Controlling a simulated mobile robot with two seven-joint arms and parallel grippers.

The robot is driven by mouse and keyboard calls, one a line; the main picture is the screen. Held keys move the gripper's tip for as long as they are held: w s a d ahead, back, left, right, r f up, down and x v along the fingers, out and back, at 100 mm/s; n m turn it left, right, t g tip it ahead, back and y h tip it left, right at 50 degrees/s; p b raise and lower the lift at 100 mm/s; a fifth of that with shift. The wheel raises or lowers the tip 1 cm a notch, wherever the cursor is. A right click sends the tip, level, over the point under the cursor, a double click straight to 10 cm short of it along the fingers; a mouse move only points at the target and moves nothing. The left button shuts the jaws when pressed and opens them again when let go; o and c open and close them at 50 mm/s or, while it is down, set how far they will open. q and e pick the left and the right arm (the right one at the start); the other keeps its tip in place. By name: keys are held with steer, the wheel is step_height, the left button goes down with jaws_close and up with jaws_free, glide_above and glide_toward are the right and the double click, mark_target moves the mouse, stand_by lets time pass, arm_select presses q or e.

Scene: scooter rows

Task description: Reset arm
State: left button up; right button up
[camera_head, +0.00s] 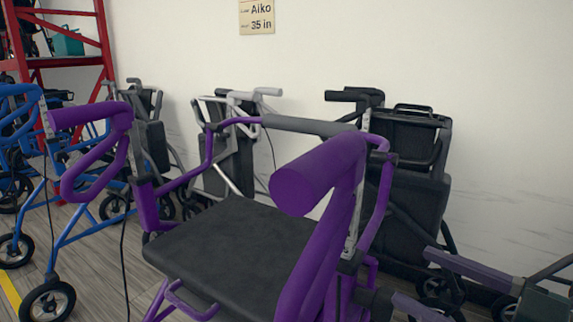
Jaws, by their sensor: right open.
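A purple rollator (313,215) with a dark flat seat (225,245) fills the middle foreground, its near handle grip pointing toward me. My right gripper (412,279) appears low at the right edge, its two long dull purple-grey fingers pointing left and spread apart. I see nothing between them. In the picture they lie just right of the purple rollator's frame; the depth gap is hard to tell. My left gripper is not in view.
A blue rollator (75,225) stands left. Grey rollators (225,150) and a folded black one (405,165) stand along the white wall (400,45), under a sign (257,17). A red rack (75,62) is back left. A yellow floor line (10,290) shows bottom left.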

steer(key=s+a+r+m+g+h+p, duration=0.15)
steer(key=r+m+h+p, duration=0.25)
steer(key=r+p, duration=0.5)
steer(key=s+a+r+m+h+p, duration=0.1)
steer(key=s+r+m+h+p, duration=0.3)
steer(key=r+p, duration=0.5)
steer(key=s+d+r+m+g+h+p, duration=0.1)
steer(key=s+d+r+g+h+p, duration=0.2)
steer(key=s+r+g+p, duration=1.05)
arm_select(q)
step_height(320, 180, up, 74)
steer(key=p, duration=3.9)
arm_select(e)
steer(key=s+r+t, duration=0.3)
steer(key=r+t, duration=0.2)
steer(key=r, duration=3.4)
steer(key=shift+s+a, duration=0.15)
steer(key=shift+s, duration=0.05)
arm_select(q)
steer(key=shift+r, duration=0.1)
